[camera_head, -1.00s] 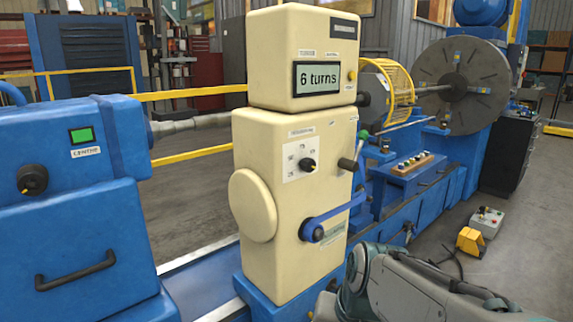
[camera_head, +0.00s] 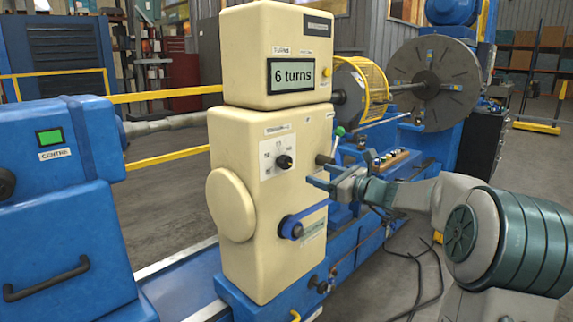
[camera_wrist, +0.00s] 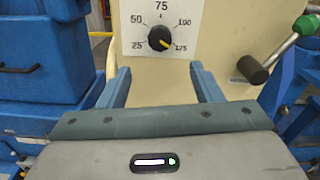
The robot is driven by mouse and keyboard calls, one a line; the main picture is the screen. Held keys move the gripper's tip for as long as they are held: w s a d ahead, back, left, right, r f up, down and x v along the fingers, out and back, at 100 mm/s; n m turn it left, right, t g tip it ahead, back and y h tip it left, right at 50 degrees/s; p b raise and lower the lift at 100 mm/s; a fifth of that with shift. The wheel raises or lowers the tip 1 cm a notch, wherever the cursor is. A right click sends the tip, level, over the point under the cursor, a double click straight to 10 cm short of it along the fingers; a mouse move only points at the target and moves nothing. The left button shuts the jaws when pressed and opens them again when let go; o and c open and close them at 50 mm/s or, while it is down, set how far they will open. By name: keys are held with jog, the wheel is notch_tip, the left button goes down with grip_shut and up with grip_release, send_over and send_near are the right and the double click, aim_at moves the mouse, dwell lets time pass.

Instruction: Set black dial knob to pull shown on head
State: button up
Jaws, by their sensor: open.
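The black dial knob (camera_head: 284,162) sits on a white scale plate (camera_head: 279,157) on the front of the cream machine head (camera_head: 265,200). In the wrist view the knob (camera_wrist: 160,38) shows a yellow pointer aimed right and slightly down, near the 125 mark. The scale reads 25, 50, 75, 100 and 125. The head's display (camera_head: 290,76) reads "6 turns"; no pull value is legible on it. My gripper (camera_wrist: 163,82) is open and empty, its two blue fingers below the knob on either side, not around it. In the head view it is just right of the knob.
A dark-gripped lever (camera_wrist: 252,69) with a green-tipped handle juts out right of the plate. A blue crank arm (camera_head: 302,222) is below the knob. A blue cabinet (camera_head: 70,220) stands left. Open floor lies at right.

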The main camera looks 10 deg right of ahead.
aim_at(288, 163)
jog(key=p+x, duration=0.2)
jog(key=x, duration=1.1)
jog(key=shift+w+a, duration=0.2)
jog(key=shift+w, duration=0.05)
jog(key=c, duration=1)
